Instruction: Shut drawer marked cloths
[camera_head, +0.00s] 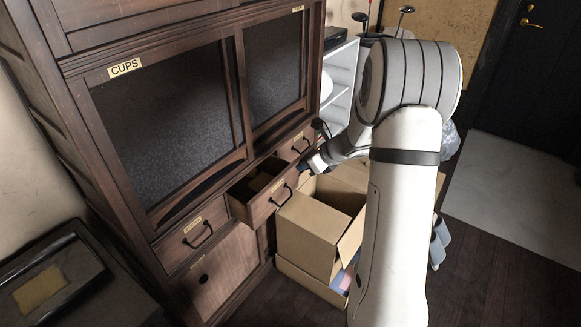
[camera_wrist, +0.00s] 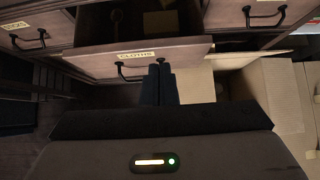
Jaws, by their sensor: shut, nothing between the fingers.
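The drawer marked CLOTHS (camera_wrist: 95,62) is pulled partly out of the dark wooden cabinet in the wrist view, with a small tan item (camera_wrist: 160,22) inside. In the head view the open drawer (camera_head: 262,207) is the middle one of the row and has a dark curved handle. My gripper (camera_wrist: 160,66) is shut and empty. Its fingertips are in front of the drawer face, just right of the handle (camera_wrist: 122,72) in the wrist view; I cannot tell whether they touch it. In the head view my gripper (camera_head: 303,168) is partly hidden near the drawer's right end.
An open cardboard box (camera_head: 308,235) stands on the floor right beside the drawer, below my arm; it also shows in the wrist view (camera_wrist: 265,90). The neighbouring drawers, left (camera_head: 190,240) and right (camera_head: 298,146), look shut. The CUPS cabinet door (camera_head: 165,120) is above.

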